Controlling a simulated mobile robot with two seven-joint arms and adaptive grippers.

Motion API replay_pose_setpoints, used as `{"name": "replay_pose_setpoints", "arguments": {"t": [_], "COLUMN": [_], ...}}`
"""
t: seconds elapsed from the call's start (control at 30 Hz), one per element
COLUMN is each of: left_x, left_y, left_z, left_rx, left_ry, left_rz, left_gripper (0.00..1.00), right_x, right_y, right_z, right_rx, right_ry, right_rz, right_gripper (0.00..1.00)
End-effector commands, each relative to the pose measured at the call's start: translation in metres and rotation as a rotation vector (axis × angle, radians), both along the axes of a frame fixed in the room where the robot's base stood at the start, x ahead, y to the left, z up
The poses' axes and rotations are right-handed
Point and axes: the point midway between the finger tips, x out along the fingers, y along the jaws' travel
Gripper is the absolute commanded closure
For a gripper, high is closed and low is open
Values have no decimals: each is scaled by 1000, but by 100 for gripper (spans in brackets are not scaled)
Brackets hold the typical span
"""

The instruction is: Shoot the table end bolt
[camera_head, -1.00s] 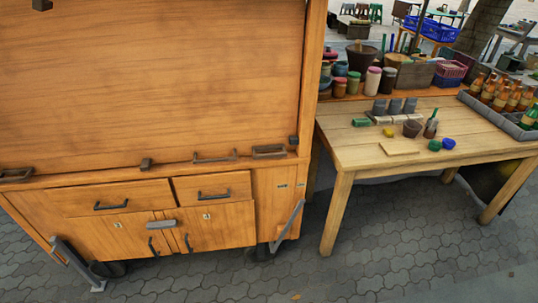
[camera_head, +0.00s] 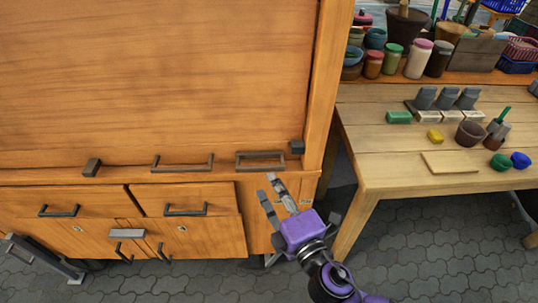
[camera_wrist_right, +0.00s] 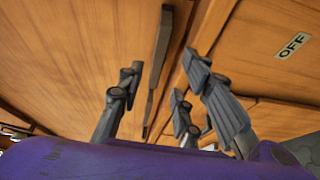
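A dark rectangular bolt handle (camera_head: 260,168) sits low on the cart's big wooden panel, at the end facing the table. A small dark block (camera_head: 297,147) is just to its right. My right gripper (camera_head: 266,184) is open and empty, its fingers just below the handle in the head view. In the right wrist view my fingers (camera_wrist_right: 155,98) stand apart with a long dark bar (camera_wrist_right: 160,62) between and beyond them, probably that handle. I cannot tell whether anything touches. My left gripper is out of view.
Another dark handle (camera_head: 182,168) and a block (camera_head: 91,168) lie farther left. Drawers and doors with handles are below. An OFF label (camera_wrist_right: 292,45) shows in the wrist view. The wooden table (camera_head: 390,180) with jars, pots and blocks stands close on the right.

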Motion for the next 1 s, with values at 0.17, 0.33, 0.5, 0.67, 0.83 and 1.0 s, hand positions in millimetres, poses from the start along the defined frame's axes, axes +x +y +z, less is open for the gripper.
{"name": "replay_pose_setpoints", "arguments": {"t": [0.17,0.33,0.5,0.67,0.83,1.0], "left_x": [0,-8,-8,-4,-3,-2], "left_y": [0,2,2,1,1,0], "left_z": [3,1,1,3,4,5], "left_rx": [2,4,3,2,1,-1], "left_ry": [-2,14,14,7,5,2], "left_rz": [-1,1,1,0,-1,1], "left_gripper": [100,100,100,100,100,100], "right_x": [14,41,62,71,72,72], "right_y": [7,18,26,30,30,30], "right_z": [2,3,2,1,0,0], "right_rx": [-26,-24,-24,-23,-23,-22], "right_ry": [-17,-18,-15,-13,-12,-11], "right_rz": [3,3,2,2,1,1], "right_gripper": [68,68,68,68,68,78]}}
